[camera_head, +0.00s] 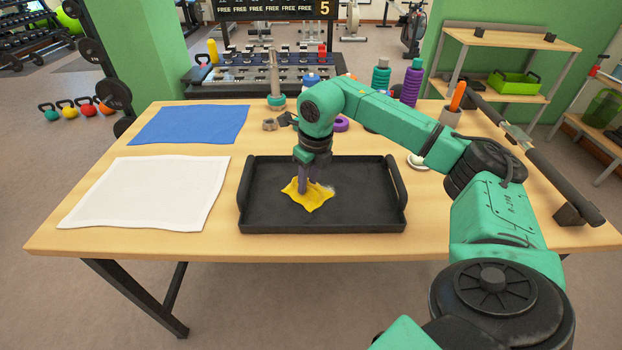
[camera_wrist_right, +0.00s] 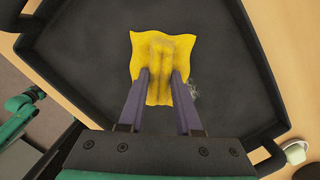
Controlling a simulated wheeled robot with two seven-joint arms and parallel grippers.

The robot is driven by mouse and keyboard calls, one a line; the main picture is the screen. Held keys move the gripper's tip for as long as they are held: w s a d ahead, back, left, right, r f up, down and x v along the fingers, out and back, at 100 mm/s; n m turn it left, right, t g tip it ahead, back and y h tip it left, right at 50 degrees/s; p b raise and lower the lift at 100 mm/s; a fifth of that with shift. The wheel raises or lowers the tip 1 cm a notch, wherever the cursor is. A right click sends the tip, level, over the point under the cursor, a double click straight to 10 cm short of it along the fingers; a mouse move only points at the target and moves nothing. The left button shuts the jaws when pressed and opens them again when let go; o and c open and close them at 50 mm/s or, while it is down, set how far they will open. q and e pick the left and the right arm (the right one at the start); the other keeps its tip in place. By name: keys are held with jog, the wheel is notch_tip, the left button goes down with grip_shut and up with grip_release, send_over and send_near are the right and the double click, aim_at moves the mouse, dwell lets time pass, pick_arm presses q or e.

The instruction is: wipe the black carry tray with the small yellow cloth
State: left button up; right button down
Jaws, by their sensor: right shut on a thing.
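The black carry tray (camera_head: 360,205) lies flat on the wooden table, with raised handles at its left and right ends. The small yellow cloth (camera_head: 318,201) is spread on the tray's floor, left of its middle. My right gripper (camera_head: 304,190) points down and is shut on the cloth. In the right wrist view, the fingers (camera_wrist_right: 159,85) pinch a bunched fold of the yellow cloth (camera_wrist_right: 150,48). A pale greyish smudge (camera_wrist_right: 193,91) shows on the tray floor just right of the cloth. My left gripper is not seen in the head view.
A white cloth (camera_head: 145,193) and a blue cloth (camera_head: 190,124) lie flat left of the tray. A small white item (camera_head: 416,161) sits right of the tray, partly behind my arm.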

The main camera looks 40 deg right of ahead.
notch_tip(320, 180, up, 7)
jog(key=p, duration=0.6)
jog(key=shift+r, duration=0.1)
